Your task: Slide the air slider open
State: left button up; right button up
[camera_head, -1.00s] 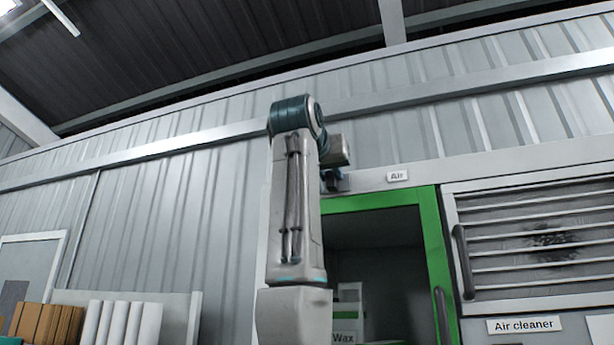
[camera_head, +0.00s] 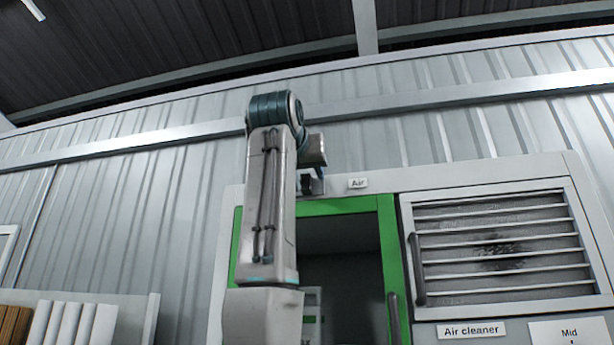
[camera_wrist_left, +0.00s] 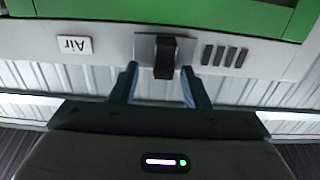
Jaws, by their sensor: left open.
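The air slider (camera_wrist_left: 165,57) is a black knob on a light plate in the left wrist view, on the pale frame strip beside the green door edge. The "Air" label (camera_wrist_left: 74,45) is left of it, upside down; it also shows in the head view (camera_head: 357,183). My left gripper (camera_wrist_left: 160,78) is open, its two fingertips at either side of the knob, with gaps visible. In the head view my left gripper (camera_head: 312,185) is at the strip above the green frame, left of the label, and the slider cannot be made out clearly there. My right gripper is out of view.
Several dark slots (camera_wrist_left: 224,56) lie right of the slider in the wrist view. The green-framed cabinet (camera_head: 390,250) has a dark handle. Right of it is a louvred air cleaner panel (camera_head: 500,242) with a dark smudge. White rolls (camera_head: 70,325) stand at lower left.

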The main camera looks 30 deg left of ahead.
pick_arm(q)
jog(key=b+v, duration=0.4)
jog(key=v, duration=0.6)
jog(key=shift+d, duration=0.15)
jog(key=shift+r, duration=0.1)
